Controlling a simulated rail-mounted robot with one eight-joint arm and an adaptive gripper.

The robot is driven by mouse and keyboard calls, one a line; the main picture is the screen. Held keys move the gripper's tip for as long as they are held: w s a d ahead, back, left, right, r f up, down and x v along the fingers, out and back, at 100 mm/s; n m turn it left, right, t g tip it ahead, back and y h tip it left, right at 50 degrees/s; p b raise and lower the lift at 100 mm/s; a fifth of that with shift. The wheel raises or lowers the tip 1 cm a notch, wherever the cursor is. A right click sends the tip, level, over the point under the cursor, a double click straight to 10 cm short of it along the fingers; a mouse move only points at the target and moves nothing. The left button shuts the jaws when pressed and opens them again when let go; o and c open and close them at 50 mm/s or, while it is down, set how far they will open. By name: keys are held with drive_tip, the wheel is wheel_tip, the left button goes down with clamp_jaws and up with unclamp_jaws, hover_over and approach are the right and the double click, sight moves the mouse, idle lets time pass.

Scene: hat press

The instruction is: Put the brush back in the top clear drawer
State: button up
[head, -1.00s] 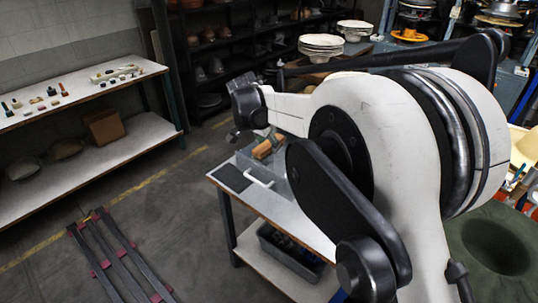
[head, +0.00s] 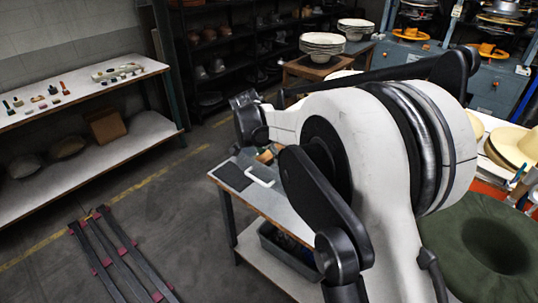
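A brown wooden piece (head: 266,156), possibly the brush, shows partly behind my arm on the workbench. It is too small and covered to tell for sure. A white handle (head: 259,179) sits on the bench in front of it, beside a greyish, see-through surface that may be the clear drawer. My arm hides most of that area, so I cannot tell how far a drawer is open. The dark end of my arm, with my gripper (head: 247,118), is above the bench's back left. Its fingers do not show clearly, nor whether they hold anything.
A dark flat pad (head: 233,177) lies on the bench's left corner (head: 262,203). A grey bin (head: 290,249) stands on its lower shelf. A white shelf table (head: 75,93) with small items is at the left. Dark rails (head: 115,255) lie on the floor. A green hat form (head: 480,240) is at the right.

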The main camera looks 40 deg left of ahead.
drive_tip(key=shift+r, duration=0.2)
drive_tip(key=b+v, duration=0.1)
drive_tip(key=v, duration=1.1)
idle(0.3)
